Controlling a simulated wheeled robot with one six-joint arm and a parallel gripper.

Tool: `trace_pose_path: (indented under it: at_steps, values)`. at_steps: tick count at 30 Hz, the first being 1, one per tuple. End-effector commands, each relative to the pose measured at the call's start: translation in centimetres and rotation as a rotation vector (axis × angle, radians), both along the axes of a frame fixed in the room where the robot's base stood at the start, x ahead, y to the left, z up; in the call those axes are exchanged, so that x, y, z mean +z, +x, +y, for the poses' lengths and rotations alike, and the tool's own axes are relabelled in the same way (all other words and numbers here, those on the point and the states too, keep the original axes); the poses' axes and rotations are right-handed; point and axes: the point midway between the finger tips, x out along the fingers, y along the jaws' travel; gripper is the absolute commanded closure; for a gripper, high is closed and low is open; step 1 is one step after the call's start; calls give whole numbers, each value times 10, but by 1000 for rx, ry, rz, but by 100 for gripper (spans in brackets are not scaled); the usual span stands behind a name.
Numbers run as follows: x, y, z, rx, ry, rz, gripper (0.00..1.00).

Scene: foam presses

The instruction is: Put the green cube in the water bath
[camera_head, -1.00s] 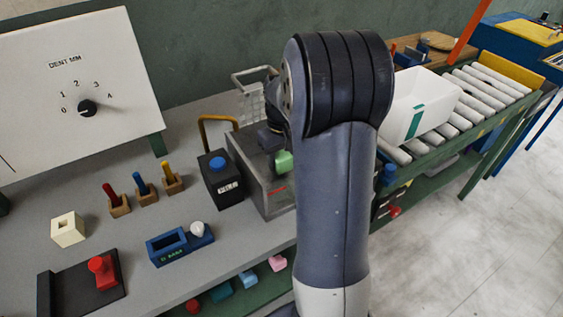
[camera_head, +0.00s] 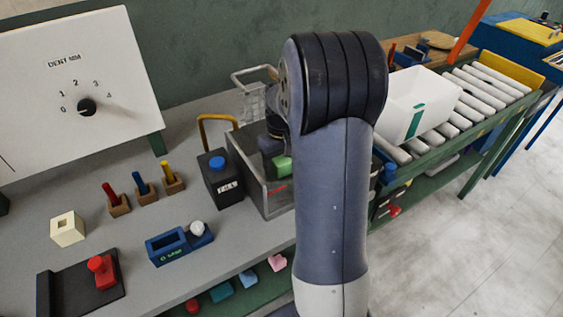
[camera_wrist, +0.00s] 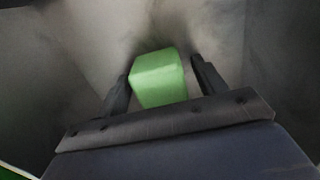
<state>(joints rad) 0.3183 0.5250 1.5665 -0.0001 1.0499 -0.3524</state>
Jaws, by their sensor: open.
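The green cube (camera_wrist: 160,78) sits between the two dark fingers of my gripper (camera_wrist: 162,80) in the wrist view, with a gap on each side. The fingers are open. In the head view the green cube (camera_head: 282,166) shows inside the grey metal water bath (camera_head: 262,190), partly hidden by my arm. My gripper (camera_head: 274,148) reaches down into the bath, mostly hidden behind my arm. Grey bath walls surround the cube and fingers in the wrist view. I cannot tell whether the cube touches the bath floor.
A black box with a blue knob (camera_head: 220,178) stands just left of the bath. A wire basket (camera_head: 252,98) is behind it. A blue holder (camera_head: 168,247) and a red-knobbed press (camera_head: 100,272) lie front left. A white bin (camera_head: 418,103) sits on the roller conveyor at right.

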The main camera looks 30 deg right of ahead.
Motion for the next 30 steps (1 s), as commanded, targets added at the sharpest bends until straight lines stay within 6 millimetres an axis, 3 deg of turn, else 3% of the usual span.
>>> trace_pose_path:
  at_steps: [5,15,21,30]
  values:
    - [10,1,0,0,-1,-4,34]
    - [80,1,0,0,-2,-5,34]
    - [112,1,0,0,-1,-3,34]
    - [124,0,0,0,0,0,34]
